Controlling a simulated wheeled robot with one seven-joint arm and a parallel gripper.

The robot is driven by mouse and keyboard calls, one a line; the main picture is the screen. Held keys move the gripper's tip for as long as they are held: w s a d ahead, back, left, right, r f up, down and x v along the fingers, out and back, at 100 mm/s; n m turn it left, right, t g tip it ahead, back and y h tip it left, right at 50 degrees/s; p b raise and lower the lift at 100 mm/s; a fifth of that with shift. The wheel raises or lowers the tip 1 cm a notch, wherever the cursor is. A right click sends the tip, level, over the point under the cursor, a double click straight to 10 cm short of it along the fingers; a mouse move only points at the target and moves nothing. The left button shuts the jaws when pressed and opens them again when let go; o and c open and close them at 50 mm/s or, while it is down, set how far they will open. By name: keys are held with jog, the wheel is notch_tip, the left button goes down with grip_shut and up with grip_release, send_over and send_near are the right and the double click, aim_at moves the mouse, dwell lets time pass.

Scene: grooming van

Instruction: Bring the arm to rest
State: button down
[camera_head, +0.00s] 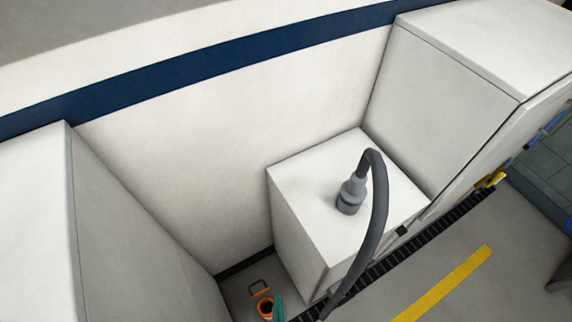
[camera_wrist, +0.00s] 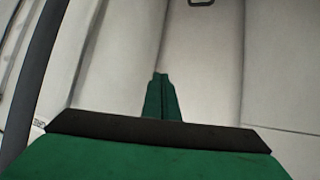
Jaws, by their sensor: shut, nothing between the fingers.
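My gripper (camera_wrist: 160,78) shows in the wrist view as a green body with a dark crossbar and two narrow green fingers. The fingers are together, with nothing between them. They point toward pale, blurred panels, and I see no contact. In the head view, a green tip (camera_head: 279,308) at the bottom edge looks like part of my gripper; the rest of the arm is out of that picture.
A grey hose (camera_head: 378,210) arches from a grey fitting (camera_head: 350,194) on a low white box (camera_head: 310,185). An orange item with a dark opening (camera_head: 265,307) is beside the green tip. White cabinets stand left (camera_head: 130,230) and right (camera_head: 450,110). Floor shows around the yellow stripe (camera_head: 445,283).

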jog(key=s+d+r+m+t, duration=0.1)
jog(key=s+r+t, duration=0.1)
jog(key=r, duration=0.7)
jog(key=s+d+r+m+t+h, duration=0.1)
jog(key=s+r+t, duration=0.1)
jog(key=r, duration=0.7)
jog(key=shift+s+d+t, duration=0.2)
jog(key=shift+s+t, duration=0.1)
jog(key=shift+s, duration=0.3)
